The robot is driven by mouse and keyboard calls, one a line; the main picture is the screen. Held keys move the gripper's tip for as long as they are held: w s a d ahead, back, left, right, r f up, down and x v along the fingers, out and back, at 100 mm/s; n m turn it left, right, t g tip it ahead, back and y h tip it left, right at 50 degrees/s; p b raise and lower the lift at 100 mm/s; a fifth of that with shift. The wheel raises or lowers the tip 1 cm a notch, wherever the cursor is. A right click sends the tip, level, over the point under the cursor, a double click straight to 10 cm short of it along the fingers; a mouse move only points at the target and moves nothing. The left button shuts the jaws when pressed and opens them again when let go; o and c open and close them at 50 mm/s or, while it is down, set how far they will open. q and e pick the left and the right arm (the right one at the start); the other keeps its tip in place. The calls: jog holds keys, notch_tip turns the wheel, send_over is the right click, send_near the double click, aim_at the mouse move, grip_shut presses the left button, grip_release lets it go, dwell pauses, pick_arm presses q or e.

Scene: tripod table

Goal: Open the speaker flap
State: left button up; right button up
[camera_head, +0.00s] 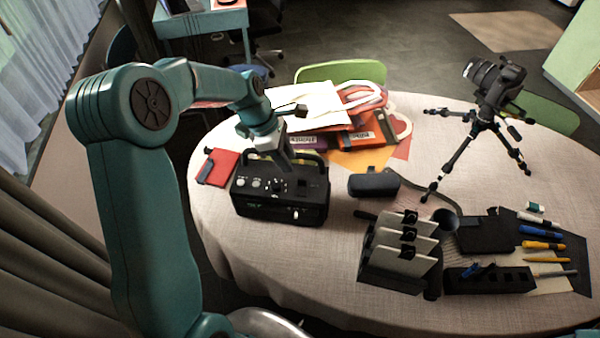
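The speaker (268,209) is a black box with a handle, pale knobs and a dial on its top. It stands upright at the left of the round table. I cannot make out the flap's edges, or whether it is open or shut. My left gripper (287,138) is above the back of the speaker, near its handle. Its two dark fingers look spread apart, with nothing seen between them. The lower finger overlaps the speaker's handle and top in the picture; I cannot tell whether it touches. My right gripper is out of view.
On the cloth-covered table (290,262), a red notebook (218,166) lies left of the speaker. A dark case (374,185) lies to its right. Folders and a bag (355,120) are behind. A camera tripod (480,130) and a card rack (400,245) stand farther right.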

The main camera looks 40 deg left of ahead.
aim_at(302, 179)
pick_arm(q)
jog(key=p+x, duration=0.1)
jog(key=x, duration=0.6)
jog(key=shift+w+d+f, duration=0.1)
jog(key=shift+d+f, duration=0.05)
jog(key=shift+f, duration=0.1)
jog(key=shift+d+f, duration=0.15)
jog(key=shift+d, duration=0.1)
jog(key=shift+w+f, duration=0.1)
jog(key=shift+w, duration=0.05)
jog(key=shift+a, duration=0.1)
grip_shut()
